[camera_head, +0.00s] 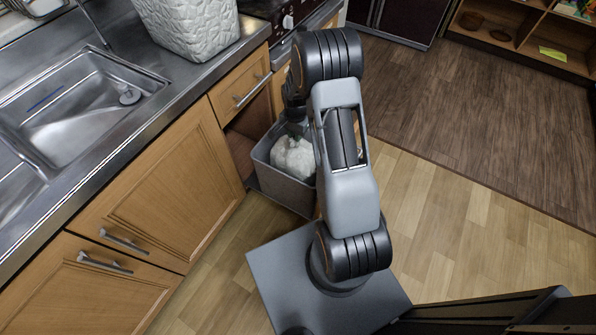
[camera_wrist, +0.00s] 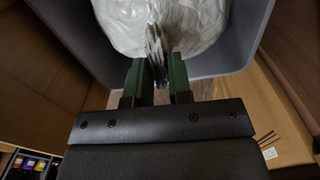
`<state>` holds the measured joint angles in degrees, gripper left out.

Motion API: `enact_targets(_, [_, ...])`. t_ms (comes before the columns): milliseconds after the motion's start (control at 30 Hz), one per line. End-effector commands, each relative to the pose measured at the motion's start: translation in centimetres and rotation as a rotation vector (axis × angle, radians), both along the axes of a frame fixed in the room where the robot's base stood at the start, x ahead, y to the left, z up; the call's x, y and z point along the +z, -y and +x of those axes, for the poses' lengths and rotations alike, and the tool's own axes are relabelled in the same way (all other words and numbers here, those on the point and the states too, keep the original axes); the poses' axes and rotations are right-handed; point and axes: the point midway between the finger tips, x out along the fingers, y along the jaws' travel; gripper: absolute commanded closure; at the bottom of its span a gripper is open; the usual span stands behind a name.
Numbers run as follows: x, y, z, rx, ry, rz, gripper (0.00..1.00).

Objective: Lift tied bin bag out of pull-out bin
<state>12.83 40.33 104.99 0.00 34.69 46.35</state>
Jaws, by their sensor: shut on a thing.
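The white tied bin bag (camera_head: 293,157) sits inside the grey pull-out bin (camera_head: 283,186), which stands out from the open cupboard under the counter. In the wrist view the bag (camera_wrist: 115,25) fills the top middle, inside the bin's grey wall (camera_wrist: 236,45). My gripper (camera_wrist: 157,72) has its two green fingers shut on the bag's gathered neck, which runs between them. In the head view the gripper (camera_head: 296,125) is over the bag and partly hidden by my arm. The bag's lower part is hidden by the bin.
A wooden drawer front (camera_head: 240,86) sits just above and left of the bin. The steel counter (camera_head: 180,85) holds a sink (camera_head: 85,110) and a white textured basket (camera_head: 190,28). Floor is clear to the right (camera_head: 455,200).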

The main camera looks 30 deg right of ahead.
Motion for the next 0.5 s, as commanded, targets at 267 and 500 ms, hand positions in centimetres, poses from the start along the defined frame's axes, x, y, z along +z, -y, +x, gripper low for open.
enact_targets(267, [3.2,0.0,0.1,0.000,0.003,-0.001,1.00])
enact_targets(500, [5.5,0.0,0.1,0.000,0.003,-0.001,1.00])
